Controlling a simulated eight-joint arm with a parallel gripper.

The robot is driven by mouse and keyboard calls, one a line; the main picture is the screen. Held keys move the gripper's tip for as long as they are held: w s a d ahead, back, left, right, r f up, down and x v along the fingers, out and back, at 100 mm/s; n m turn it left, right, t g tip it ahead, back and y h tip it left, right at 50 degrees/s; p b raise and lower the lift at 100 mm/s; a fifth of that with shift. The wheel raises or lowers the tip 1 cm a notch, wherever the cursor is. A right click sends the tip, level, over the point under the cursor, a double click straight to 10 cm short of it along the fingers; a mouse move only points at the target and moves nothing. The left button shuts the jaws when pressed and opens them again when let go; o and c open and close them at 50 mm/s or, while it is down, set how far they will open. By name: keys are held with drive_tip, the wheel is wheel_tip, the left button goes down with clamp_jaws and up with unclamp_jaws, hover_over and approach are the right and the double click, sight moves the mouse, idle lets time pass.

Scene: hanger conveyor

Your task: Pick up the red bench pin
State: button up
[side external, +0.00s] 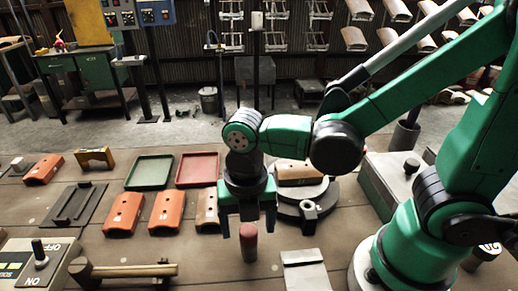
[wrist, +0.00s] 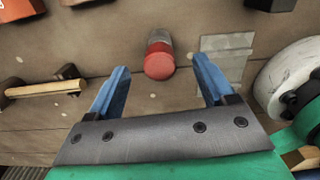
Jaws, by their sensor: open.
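The red bench pin (side external: 248,243) stands upright on the brown bench. In the wrist view my gripper (wrist: 161,68) is open and empty, with clear gaps between each finger and the pin. I cannot tell how far the fingertips are above the bench.
A light metal plate (side external: 303,272) lies right of the pin. Orange blocks (side external: 166,210) and green (side external: 150,172) and red (side external: 197,169) trays sit behind. A round dark fixture (side external: 306,205) stands behind right.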

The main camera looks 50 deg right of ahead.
drive_tip(key=shift+f, duration=1.25)
clamp_jaws()
